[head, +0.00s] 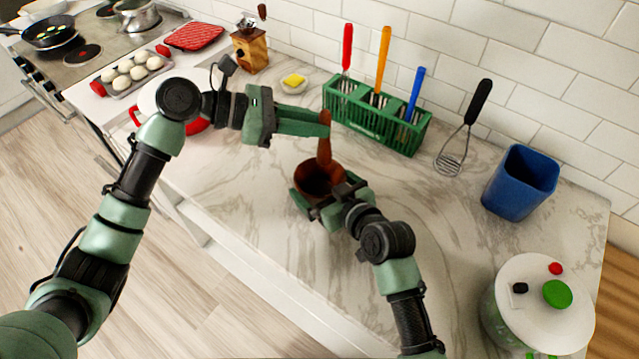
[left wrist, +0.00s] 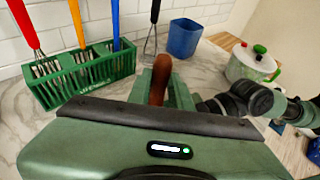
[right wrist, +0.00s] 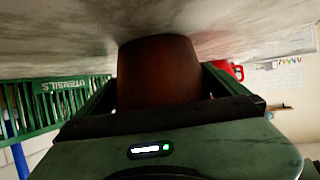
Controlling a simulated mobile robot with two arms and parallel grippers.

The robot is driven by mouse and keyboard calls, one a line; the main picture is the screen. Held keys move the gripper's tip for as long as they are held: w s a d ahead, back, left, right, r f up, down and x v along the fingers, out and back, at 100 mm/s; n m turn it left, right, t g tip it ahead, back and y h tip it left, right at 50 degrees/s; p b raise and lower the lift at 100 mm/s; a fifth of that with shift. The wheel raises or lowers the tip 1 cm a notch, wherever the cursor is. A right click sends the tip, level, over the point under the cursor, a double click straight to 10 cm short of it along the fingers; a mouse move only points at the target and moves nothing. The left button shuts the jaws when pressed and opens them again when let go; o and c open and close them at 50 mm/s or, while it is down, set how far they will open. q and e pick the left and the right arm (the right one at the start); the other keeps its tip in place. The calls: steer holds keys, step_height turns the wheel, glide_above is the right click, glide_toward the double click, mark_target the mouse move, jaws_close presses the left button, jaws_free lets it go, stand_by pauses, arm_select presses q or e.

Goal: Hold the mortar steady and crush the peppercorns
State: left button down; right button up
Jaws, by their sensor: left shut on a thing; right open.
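The brown mortar (head: 312,187) stands on the marble counter, with its dark opening facing up in the head view. It also shows in the right wrist view (right wrist: 158,72), between the fingers of my right gripper (head: 320,197). That gripper is open, one finger on each side of the mortar; I cannot tell whether they touch it. My left gripper (head: 325,124) is shut on the brown wooden pestle (head: 325,150), also seen in the left wrist view (left wrist: 160,80). The pestle is roughly upright, its lower end at or inside the mortar's opening. Peppercorns cannot be made out.
A green utensil rack (head: 372,122) stands behind the mortar, near my left gripper. A yellow item on a small dish (head: 293,82) and a grinder (head: 250,48) are behind.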

steer(key=v, duration=1.1)
steer(key=shift+s+d+r, duration=0.1)
steer(key=shift+s, duration=0.05)
